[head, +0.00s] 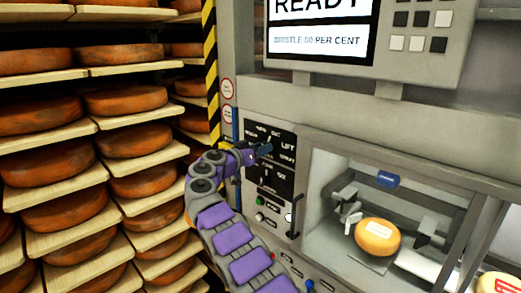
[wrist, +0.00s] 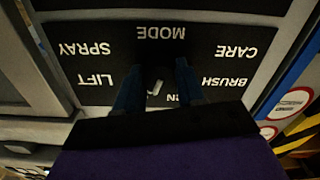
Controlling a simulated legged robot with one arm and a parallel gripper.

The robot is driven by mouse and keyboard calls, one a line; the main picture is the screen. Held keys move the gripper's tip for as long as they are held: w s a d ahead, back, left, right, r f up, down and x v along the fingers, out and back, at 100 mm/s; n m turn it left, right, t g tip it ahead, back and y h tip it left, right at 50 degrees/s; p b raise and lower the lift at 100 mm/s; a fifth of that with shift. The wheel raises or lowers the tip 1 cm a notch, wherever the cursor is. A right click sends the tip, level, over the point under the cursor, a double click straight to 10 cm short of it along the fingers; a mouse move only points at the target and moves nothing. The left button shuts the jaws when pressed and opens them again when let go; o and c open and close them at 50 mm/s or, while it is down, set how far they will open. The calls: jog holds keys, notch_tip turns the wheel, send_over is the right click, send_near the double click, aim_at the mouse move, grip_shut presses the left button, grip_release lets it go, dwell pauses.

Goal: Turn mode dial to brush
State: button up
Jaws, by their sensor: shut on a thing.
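The black mode panel (head: 283,185) is on the grey machine's front, right of the striped post. In the wrist view the panel (wrist: 205,65) appears upside down, with MODE, SPRAY, LIFT, CARE and BRUSH readable. A further label, ending in N, is partly covered. The mode dial (wrist: 157,77) sits in the middle, between my fingers; a small pale mark (wrist: 155,88) shows on it. My gripper (head: 265,150), also in the wrist view (wrist: 157,85), is shut on the dial. My fingers hide most of it, so I cannot tell which label it points to.
Shelves of cheese wheels (head: 125,103) fill the left. A screen (head: 322,30) reads READY and "BRISTLE 60 PER CENT". A window bay at right holds a cheese wheel (head: 377,237). A dark vertical handle (head: 296,216) and small buttons (head: 260,201) are below the panel.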

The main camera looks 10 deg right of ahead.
jog(key=shift+n, duration=0.3)
jog(key=n+p, duration=1.3)
jog(key=n, duration=0.3)
jog(key=shift+f+n, duration=0.1)
jog(key=shift+n, duration=0.3)
jog(key=o, duration=1)
jog(key=shift+w+f+n, duration=0.1)
jog(key=shift+w+n, duration=0.1)
jog(key=shift+n, duration=0.1)
jog(key=shift+s, duration=0.1)
